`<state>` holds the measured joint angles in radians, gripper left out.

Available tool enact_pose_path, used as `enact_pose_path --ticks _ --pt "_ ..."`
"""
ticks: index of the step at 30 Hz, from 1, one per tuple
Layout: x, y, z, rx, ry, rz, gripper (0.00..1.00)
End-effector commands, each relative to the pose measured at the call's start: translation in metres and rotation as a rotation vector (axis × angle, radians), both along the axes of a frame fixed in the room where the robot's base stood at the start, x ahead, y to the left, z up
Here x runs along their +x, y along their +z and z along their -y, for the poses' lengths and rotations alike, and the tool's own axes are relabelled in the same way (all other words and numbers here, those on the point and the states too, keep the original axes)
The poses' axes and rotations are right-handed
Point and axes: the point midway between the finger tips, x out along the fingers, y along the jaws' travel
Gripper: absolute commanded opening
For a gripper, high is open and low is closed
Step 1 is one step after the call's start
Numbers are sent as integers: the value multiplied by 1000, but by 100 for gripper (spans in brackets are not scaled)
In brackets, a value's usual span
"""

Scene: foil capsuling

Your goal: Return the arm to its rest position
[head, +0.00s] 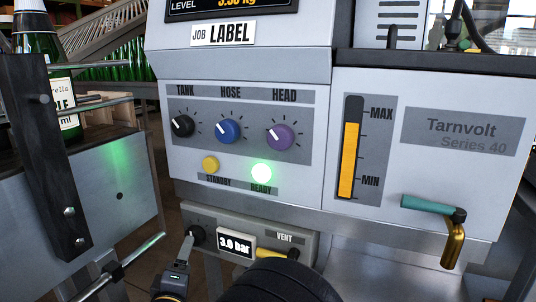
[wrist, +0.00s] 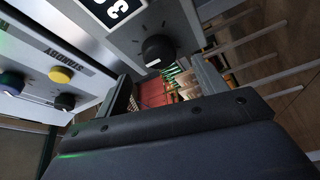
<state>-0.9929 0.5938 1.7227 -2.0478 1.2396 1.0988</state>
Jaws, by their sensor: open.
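My gripper (wrist: 162,82) shows in the wrist view with its two grey fingers spread apart and nothing between them. The fingers point towards a black knob (wrist: 158,50) on a grey panel, and I cannot tell how far off it is. In the head view a dark rounded part of my arm (head: 285,284) shows at the bottom edge, in front of the lower panel. My fingers cannot be made out clearly there.
The machine panel (head: 320,190) stands close ahead with several knobs and a lit green READY lamp (head: 261,173). Below it are a "3.0 bar" display (head: 235,244) and a yellow vent lever (head: 270,254). A teal handle (head: 428,203) juts out at right. A bottle (head: 38,45) stands at left.

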Motion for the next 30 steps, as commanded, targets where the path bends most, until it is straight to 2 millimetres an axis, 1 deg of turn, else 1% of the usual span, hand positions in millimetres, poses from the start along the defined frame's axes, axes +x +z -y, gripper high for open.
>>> enact_pose_path --ticks 1,9,12,30 --pt "11 -1 2 1 -5 1 67" --pt "65 4 3 1 -4 2 67" --pt "61 8 1 -64 0 -26 67" --pt "61 9 1 -398 1 -164 67"
